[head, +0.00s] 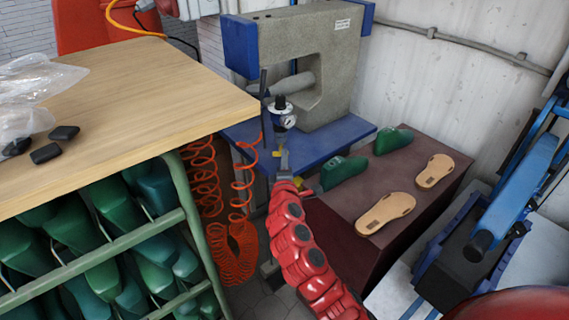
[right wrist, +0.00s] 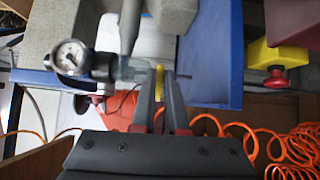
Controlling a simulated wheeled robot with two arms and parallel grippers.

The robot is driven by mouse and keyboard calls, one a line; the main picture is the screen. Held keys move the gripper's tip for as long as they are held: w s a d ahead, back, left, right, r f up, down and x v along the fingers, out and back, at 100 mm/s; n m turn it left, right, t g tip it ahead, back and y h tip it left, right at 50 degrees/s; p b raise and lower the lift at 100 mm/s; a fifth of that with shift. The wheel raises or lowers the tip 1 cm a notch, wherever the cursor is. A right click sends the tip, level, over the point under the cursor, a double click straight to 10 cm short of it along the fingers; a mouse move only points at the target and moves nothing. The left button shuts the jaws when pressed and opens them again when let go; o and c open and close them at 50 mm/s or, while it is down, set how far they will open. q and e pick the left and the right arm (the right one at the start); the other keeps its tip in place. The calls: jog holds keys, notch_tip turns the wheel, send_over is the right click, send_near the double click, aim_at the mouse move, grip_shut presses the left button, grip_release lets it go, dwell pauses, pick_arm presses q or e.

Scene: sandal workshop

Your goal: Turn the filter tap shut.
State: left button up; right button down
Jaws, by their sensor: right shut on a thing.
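The filter unit with its round pressure gauge (head: 288,121) stands by the blue press, right of the wooden bench; the gauge (right wrist: 70,57) also shows at left in the right wrist view. My right gripper (head: 284,160) reaches up to just below the gauge. In the right wrist view its two fingers (right wrist: 160,98) are shut on a small yellow part between them, which looks like the tap handle (right wrist: 158,80). The fingers hide much of it, so I cannot tell how far the tap is turned. My left gripper is not in view.
The wooden bench (head: 130,95) is close on the left, over a rack of green lasts (head: 75,230). Orange coiled hose (head: 235,250) hangs beside my right arm. A brown block (head: 345,205) with sandal soles (head: 386,212) is at right. The press (head: 310,60) stands behind.

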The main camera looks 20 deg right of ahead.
jog(key=shift+f, duration=0.1)
jog(key=shift+m, duration=0.3)
jog(key=c, duration=0.9)
grip_release()
jog(key=shift+c, duration=0.2)
jog(key=shift+s, duration=0.1)
jog(key=v, duration=1.7)
jog(key=shift+a, duration=0.15)
